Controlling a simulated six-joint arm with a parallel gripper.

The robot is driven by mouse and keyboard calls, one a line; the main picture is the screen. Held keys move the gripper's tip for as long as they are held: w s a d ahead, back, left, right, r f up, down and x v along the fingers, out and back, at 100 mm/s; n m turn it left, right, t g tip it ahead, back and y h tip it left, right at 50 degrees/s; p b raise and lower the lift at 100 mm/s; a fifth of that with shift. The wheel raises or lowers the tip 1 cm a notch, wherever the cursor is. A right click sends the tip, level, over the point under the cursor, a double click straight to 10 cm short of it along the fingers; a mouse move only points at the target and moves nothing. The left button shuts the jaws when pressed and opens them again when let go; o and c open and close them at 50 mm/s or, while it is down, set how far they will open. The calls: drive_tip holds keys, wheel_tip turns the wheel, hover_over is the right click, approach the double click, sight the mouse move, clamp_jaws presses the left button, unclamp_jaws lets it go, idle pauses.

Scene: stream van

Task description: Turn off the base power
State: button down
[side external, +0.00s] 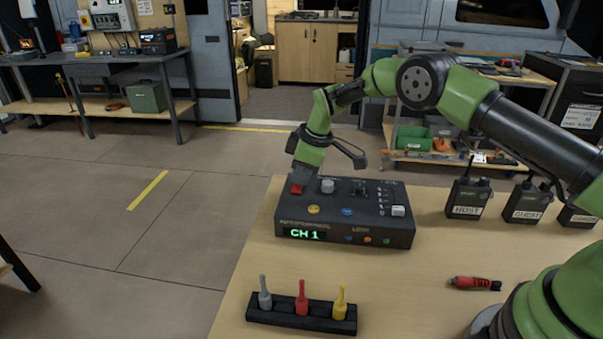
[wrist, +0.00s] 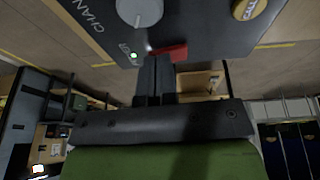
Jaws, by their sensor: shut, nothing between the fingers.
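The black base box (side external: 350,210) sits on the wooden table, its green front display (side external: 307,234) lit and reading CH 1. A red switch (side external: 296,189) is at its back left corner; it also shows in the wrist view (wrist: 170,52). My gripper (side external: 302,176) points down at that corner. In the wrist view my gripper (wrist: 154,65) is shut and empty, its fingertips right by the red switch and partly covering it. I cannot tell whether they touch.
A grey knob (side external: 327,186), a yellow button (side external: 313,209) and a blue button (side external: 347,212) are on the box top. A rack (side external: 262,315) with several coloured plugs stands in front. Labelled radios (side external: 468,198) stand right. A red-and-black tool (side external: 475,283) lies front right.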

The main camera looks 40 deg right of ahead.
drive_tip(key=shift+f, duration=0.35)
drive_tip(key=shift+s+a+r, duration=0.2)
drive_tip(key=shift+s+a, duration=0.3)
drive_tip(key=shift+s, duration=0.05)
drive_tip(key=shift+r, duration=0.15)
drive_tip(key=a+v, duration=0.1)
drive_tip(key=v, duration=1.2)
drive_tip(key=shift+w+r, duration=0.25)
drive_tip(key=shift+r, duration=0.2)
drive_tip(key=shift+d, duration=0.1)
drive_tip(key=shift+w+d+r, duration=0.15)
drive_tip(key=shift+w+d, duration=0.35)
drive_tip(key=shift+d, duration=0.05)
